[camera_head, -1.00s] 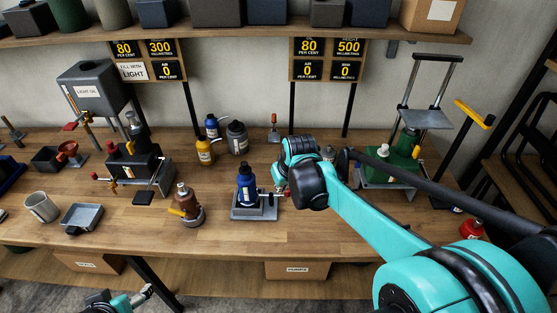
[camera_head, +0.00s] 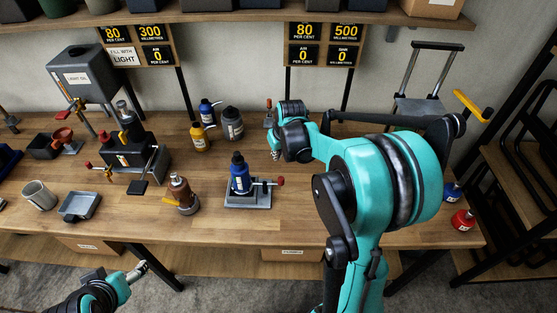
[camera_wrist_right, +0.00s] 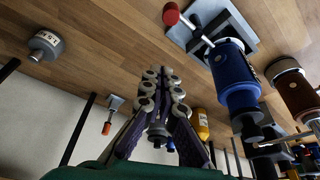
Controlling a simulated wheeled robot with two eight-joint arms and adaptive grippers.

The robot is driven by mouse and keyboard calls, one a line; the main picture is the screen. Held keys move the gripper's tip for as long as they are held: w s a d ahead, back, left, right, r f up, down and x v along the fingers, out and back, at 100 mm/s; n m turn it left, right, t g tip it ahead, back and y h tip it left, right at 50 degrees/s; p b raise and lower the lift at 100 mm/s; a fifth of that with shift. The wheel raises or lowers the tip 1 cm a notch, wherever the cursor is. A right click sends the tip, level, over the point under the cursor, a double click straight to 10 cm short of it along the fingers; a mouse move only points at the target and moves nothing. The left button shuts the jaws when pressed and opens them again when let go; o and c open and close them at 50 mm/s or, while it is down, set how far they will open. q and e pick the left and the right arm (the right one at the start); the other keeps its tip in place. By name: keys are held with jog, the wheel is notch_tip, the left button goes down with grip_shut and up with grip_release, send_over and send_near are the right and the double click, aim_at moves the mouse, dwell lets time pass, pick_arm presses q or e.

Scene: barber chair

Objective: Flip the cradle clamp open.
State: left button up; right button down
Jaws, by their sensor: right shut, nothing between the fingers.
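The cradle is a grey plate (camera_head: 240,202) at the middle front of the table, and a blue bottle (camera_head: 240,180) with a black cap stands in it. The clamp's lever ends in a red knob (camera_head: 281,181) that sticks out on the right. In the right wrist view the red knob (camera_wrist_right: 170,14) and its pale rod sit beside the blue bottle (camera_wrist_right: 230,70). I cannot tell whether the clamp is open. My right gripper (camera_head: 276,154) is shut and empty, behind and above the knob, apart from it. My left gripper (camera_head: 141,268) is low, in front of the table; its jaw state is unclear.
A brown bottle (camera_head: 180,190) stands left of the cradle. Yellow (camera_head: 199,137) and grey (camera_head: 232,125) bottles stand behind. A red-handled tool (camera_head: 268,113) is near the wall. My right arm hides the table's right part. Wood right of the knob is bare.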

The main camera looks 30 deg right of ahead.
notch_tip(320, 180, down, 8)
jog(key=s+b, duration=0.1)
jog(key=b, duration=0.1)
jog(key=shift+s+r, duration=0.15)
jog(key=shift+a, duration=0.1)
dwell(0.3)
jog(key=shift+s, duration=0.1)
